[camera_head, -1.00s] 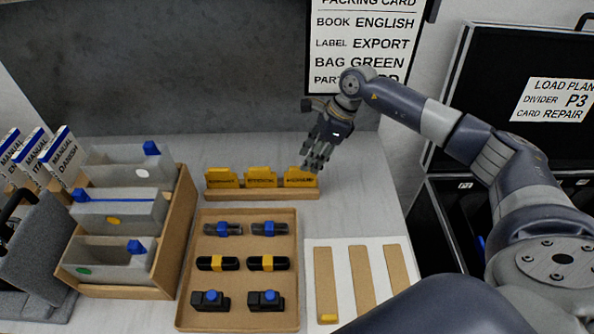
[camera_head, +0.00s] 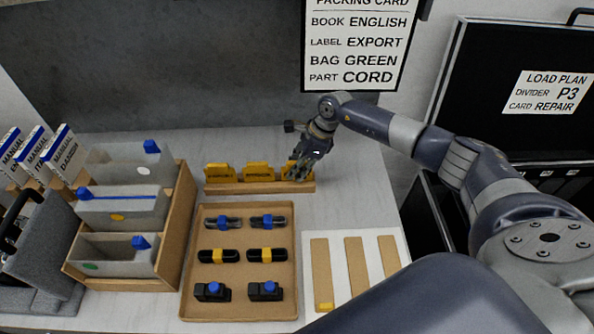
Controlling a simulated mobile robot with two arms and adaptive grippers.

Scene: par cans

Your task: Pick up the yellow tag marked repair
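Several yellow tags stand in a row in a wooden holder (camera_head: 232,188) at the back of the table. The left tag (camera_head: 221,173) and the middle tag (camera_head: 258,172) show clearly, but their print is too small to read. The right tag (camera_head: 290,166) is mostly hidden behind my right gripper (camera_head: 298,175). That gripper points down with its fingers at the right tag. I cannot tell whether they touch it or have closed on it. My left gripper is not in view.
A brown tray (camera_head: 240,308) with several black parts stands in front of the holder. A wooden rack (camera_head: 176,225) with grey bags is at left. A white board with brown strips (camera_head: 318,262) is at right. A load plan sign (camera_head: 547,92) reads card repair.

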